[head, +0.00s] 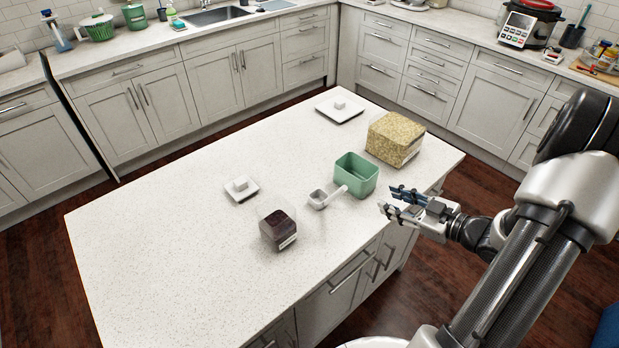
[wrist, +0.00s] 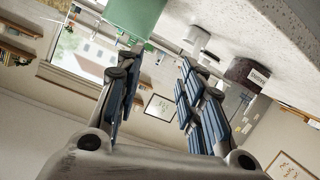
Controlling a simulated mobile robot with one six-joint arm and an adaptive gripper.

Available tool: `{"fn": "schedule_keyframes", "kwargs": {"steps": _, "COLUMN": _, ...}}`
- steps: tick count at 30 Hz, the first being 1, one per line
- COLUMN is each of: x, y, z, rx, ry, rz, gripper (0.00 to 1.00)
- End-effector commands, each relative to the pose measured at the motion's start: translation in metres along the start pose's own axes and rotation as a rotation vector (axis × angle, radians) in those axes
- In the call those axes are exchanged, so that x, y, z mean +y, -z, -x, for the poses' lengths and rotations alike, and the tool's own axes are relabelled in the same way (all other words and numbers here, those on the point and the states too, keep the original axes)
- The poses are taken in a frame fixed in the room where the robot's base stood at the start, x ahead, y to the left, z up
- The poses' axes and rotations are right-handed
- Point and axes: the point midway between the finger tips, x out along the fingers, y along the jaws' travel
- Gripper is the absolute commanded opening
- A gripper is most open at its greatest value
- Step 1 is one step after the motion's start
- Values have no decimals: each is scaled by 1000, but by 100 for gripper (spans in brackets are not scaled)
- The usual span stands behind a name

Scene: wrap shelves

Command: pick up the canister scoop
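The scoop (head: 317,198) is white, with a square cup and a straight handle pointing right. It lies on the island counter between the dark-filled clear canister (head: 278,230) and the green open bin (head: 355,176). In the wrist view the scoop (wrist: 197,38) appears beyond my fingers, near the counter surface. My gripper (head: 386,201) is open and empty, at the island's right edge, to the right of the scoop and apart from it. Both blue-padded fingers show spread in the wrist view (wrist: 158,62). The green bin also shows there (wrist: 132,15), as does the dark-filled canister (wrist: 243,73).
A large grain-filled canister (head: 394,138) stands behind the green bin. Two white square lids with knobs, a near one (head: 241,189) and a far one (head: 339,108), lie on the island counter (head: 150,240). The counter's left part is clear.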

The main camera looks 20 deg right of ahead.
Motion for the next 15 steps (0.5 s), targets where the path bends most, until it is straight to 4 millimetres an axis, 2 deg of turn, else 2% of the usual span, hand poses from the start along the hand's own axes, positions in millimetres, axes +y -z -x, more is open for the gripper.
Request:
{"fn": "schedule_keyframes", "kwargs": {"steps": 1, "x": -12, "y": -5, "z": 14, "rx": 76, "ry": 21, "rz": -49, "gripper": 36}}
{"fn": "schedule_keyframes", "kwargs": {"steps": 3, "x": -26, "y": -4, "z": 30, "rx": 174, "ry": 49, "rz": -91, "gripper": 36}}
{"fn": "schedule_keyframes", "kwargs": {"steps": 8, "x": -44, "y": 1, "z": 51, "rx": 310, "ry": 79, "rz": -148, "gripper": 36}}
{"fn": "schedule_keyframes", "kwargs": {"steps": 11, "x": -49, "y": 4, "z": 47, "rx": 337, "ry": 88, "rz": -158, "gripper": 36}}
{"fn": "schedule_keyframes", "kwargs": {"steps": 15, "x": -52, "y": 13, "z": 20, "rx": 338, "ry": 93, "rz": -156, "gripper": 36}}
